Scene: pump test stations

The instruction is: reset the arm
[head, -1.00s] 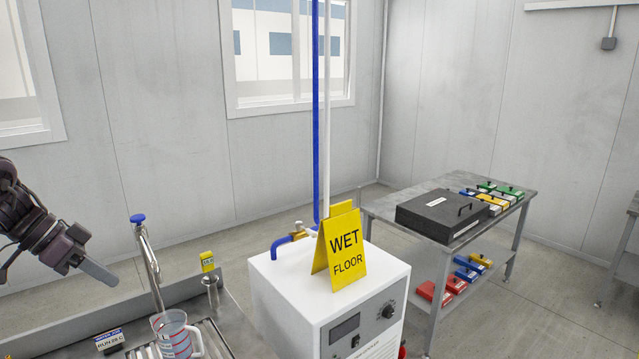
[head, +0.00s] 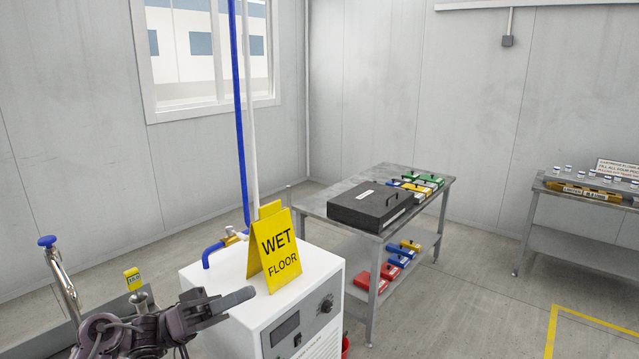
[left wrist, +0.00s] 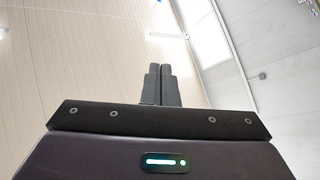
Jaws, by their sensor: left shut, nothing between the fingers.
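My left gripper (head: 236,299) is in the lower left of the head view, in front of the white pump cabinet (head: 218,277). Its fingers are shut with nothing between them and point to the right. In the left wrist view the two fingers (left wrist: 165,84) lie side by side, with wall and ceiling behind them. A yellow wet floor sign (head: 275,255) stands on top of the cabinet, close beyond the fingertips in the picture. I cannot tell the exact gap. My right gripper is not in view.
A blue-topped tap (head: 47,241) and a small yellow tag (head: 133,277) are at the far left. A grey table (head: 309,203) behind holds a black case (head: 367,207) and coloured boxes. Another table (head: 565,191) stands at the right. Yellow tape (head: 552,325) marks open floor.

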